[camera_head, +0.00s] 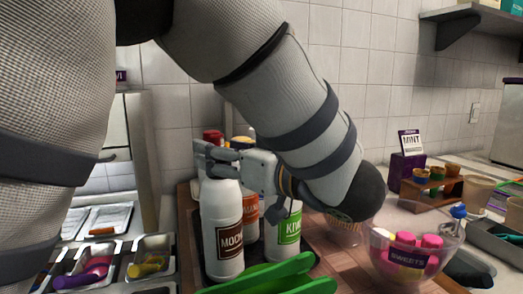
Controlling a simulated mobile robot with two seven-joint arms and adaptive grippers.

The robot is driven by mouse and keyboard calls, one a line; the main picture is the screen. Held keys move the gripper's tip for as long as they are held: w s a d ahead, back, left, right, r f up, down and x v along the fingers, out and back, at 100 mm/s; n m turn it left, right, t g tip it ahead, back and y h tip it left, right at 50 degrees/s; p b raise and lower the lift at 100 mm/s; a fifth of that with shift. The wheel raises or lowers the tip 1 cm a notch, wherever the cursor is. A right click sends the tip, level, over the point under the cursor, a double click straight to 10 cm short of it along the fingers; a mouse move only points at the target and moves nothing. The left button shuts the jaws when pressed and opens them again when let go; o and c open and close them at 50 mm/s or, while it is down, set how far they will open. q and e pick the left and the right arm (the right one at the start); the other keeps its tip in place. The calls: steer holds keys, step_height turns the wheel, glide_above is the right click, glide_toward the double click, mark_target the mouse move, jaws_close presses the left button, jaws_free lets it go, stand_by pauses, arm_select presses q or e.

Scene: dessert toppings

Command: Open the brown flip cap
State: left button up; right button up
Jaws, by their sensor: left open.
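A white bottle with a brown MOCHA label (223,235) stands upright in a dark tray (210,275). My left gripper (218,160) is at the top of this bottle, its fingers across the neck area, open. The brown flip cap cannot be made out; the gripper covers the bottle's top. A white bottle with a green KIWI label (284,236) stands to the right, its top hidden by my gripper and wrist. A bottle with an orange label (247,209) stands between and behind them. My right gripper is not in view.
A red cap (212,136) and a yellow cap (243,142) show behind the gripper. A glass SWEETS bowl (415,262) is at the right, below a purple MINT stand (404,170). Metal trays (152,268) hold colourful items at the left.

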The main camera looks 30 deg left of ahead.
arm_select(q)
steer(key=shift+c, duration=0.5)
steer(key=c, duration=1)
